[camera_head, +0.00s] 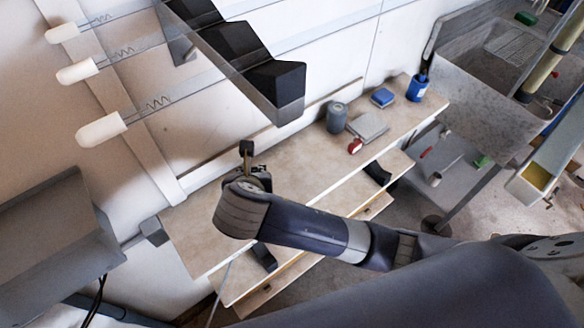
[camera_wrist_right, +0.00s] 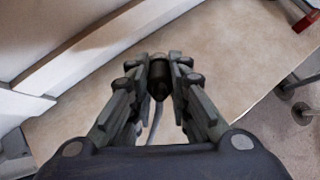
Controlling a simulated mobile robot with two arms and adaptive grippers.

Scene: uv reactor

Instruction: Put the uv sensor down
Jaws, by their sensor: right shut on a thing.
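The uv sensor (camera_wrist_right: 160,78), a small dark cylinder with a tapered end and a thin grey cable, is between the fingertips of my right gripper (camera_wrist_right: 160,85) in the wrist view. The fingers touch it on both sides. In the head view my right gripper (camera_head: 252,172) is over the left part of the wooden bench (camera_head: 205,225), mostly hidden behind my own wrist. A small dark piece (camera_head: 246,148) shows just beyond it; I cannot tell if it is the sensor. The gap between sensor and bench top is unclear. My left gripper is not in view.
A grey canister (camera_head: 337,117), a grey block (camera_head: 368,127), a red round item (camera_head: 355,146), a blue box (camera_head: 383,97) and a blue cup (camera_head: 417,88) stand on the bench's right part. Glass tubes (camera_head: 160,88) hang above left. Bare bench lies around my right gripper.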

